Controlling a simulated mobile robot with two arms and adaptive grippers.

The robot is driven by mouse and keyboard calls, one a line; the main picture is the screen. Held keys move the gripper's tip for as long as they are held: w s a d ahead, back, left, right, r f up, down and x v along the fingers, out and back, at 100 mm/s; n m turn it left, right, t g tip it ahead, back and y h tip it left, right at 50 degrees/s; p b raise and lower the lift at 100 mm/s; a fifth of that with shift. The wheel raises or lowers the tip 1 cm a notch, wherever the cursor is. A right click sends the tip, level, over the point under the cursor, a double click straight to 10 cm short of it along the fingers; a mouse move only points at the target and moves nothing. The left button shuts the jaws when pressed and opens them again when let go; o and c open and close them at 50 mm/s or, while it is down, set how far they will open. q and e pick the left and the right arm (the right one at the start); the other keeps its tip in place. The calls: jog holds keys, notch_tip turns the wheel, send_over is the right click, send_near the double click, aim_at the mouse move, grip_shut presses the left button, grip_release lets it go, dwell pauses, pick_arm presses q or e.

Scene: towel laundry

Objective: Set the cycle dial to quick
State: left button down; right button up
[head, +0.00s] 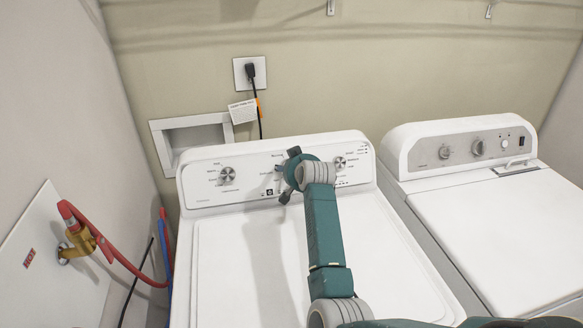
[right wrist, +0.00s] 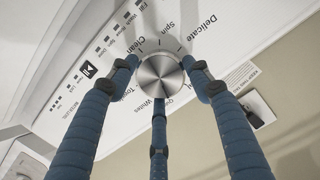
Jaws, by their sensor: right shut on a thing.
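The cycle dial (right wrist: 160,76) is a round brushed-metal knob on the washer's white control panel (head: 213,197). Printed words around it in the right wrist view include Delicate, Spin, Clean and Whites; a label starting with Q is partly hidden. I cannot make out where the dial points. My right gripper (right wrist: 160,72) has its three blue fingers closed around the dial, two at the sides and one below it in the picture. In the head view the right gripper (head: 291,174) is at the panel's middle and hides the dial. My left gripper is not in view.
The washer has two more knobs, left (head: 227,175) and right (head: 340,162) of my gripper. A second white machine (head: 459,146) stands to the right. A red hose (head: 113,252) and brass valve (head: 76,243) are on the left wall. The washer lid (head: 225,270) is clear.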

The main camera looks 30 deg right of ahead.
jog(key=shift+a+f, duration=0.15)
jog(key=o, duration=0.9)
jog(key=shift+o, duration=1.3)
jog(key=shift+w, duration=0.1)
jog(key=shift+w+f, duration=0.1)
jog(key=v, duration=1.2)
